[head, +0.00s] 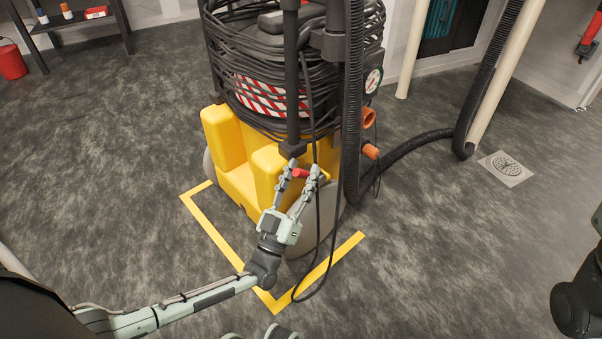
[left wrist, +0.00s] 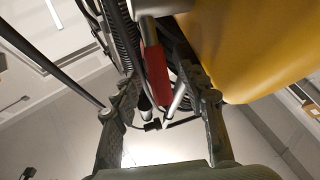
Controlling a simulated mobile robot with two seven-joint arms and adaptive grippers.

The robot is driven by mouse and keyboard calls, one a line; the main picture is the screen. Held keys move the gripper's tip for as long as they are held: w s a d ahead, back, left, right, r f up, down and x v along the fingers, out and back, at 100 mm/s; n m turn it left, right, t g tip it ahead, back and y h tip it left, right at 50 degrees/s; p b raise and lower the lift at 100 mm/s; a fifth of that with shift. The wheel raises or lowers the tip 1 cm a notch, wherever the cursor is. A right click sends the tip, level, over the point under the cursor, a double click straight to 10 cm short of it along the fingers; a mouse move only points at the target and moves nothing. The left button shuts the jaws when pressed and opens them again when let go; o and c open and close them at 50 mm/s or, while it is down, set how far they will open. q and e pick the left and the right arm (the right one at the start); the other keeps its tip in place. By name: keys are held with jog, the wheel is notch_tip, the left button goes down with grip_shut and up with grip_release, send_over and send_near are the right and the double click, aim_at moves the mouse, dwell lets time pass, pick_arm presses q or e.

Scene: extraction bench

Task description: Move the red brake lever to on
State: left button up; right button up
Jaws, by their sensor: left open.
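The red brake lever (head: 301,173) sits low on the front of the yellow-based machine (head: 228,145), beside a grey wheel. My left gripper (head: 304,168) is open, with one finger on each side of the lever. In the left wrist view the red lever (left wrist: 156,80) lies between the two fingers of the left gripper (left wrist: 160,95), with gaps that look clear on both sides. Whether a finger touches it I cannot tell. No on or off marking is readable. My right gripper is not in view; only a dark part of my right arm shows at the right edge.
A black cable (head: 318,235) hangs close to the left gripper and loops to the floor. A thick black hose (head: 352,100) runs down beside it. Yellow floor tape (head: 225,240) borders the machine. The floor to the left and right is mostly clear.

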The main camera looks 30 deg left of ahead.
pick_arm(q)
notch_tip(320, 180, up, 10)
jog(key=shift+r, duration=0.1)
dwell(0.4)
